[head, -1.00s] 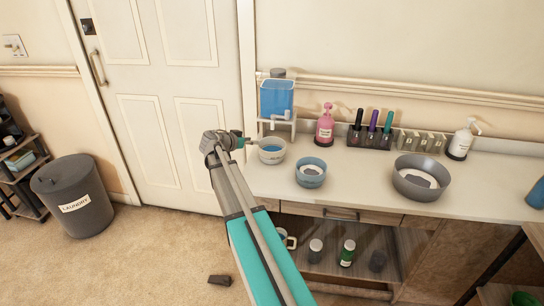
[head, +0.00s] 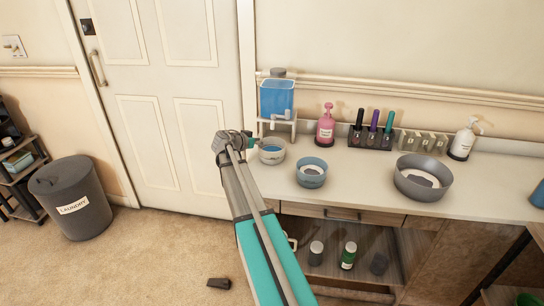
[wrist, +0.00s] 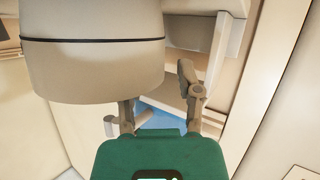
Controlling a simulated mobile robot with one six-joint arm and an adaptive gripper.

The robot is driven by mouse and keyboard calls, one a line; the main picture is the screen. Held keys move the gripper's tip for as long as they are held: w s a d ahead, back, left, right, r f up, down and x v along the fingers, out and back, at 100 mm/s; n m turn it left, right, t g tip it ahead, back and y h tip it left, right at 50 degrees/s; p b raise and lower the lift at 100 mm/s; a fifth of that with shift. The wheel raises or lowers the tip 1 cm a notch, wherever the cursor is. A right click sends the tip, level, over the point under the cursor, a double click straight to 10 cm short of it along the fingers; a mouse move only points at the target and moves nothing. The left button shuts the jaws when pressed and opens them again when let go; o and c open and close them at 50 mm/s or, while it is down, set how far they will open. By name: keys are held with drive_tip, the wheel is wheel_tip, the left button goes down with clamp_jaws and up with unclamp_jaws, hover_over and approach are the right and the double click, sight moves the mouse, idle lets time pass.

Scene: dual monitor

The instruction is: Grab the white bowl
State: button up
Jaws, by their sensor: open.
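The white bowl (head: 271,156), pale with a dark band and a blue inside, stands upright on the counter's left end. My gripper (head: 249,140) is at its left, close to its rim; the head view does not show whether they touch. In the wrist view the bowl (wrist: 95,70) looms large at upper left. My open gripper (wrist: 158,92) has one finger clear to the right of the bowl and the other partly hidden behind the bowl's edge. I see nothing held between the fingers.
The blue-tank dispenser (head: 276,98) stands right behind the white bowl. A blue bowl (head: 311,173) is close at its right, with a grey bowl (head: 423,178) farther right. A pink pump bottle (head: 325,128) stands behind. The door (head: 160,80) is at left.

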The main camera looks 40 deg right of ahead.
drive_tip(key=shift+d, duration=0.1)
idle(0.5)
clamp_jaws()
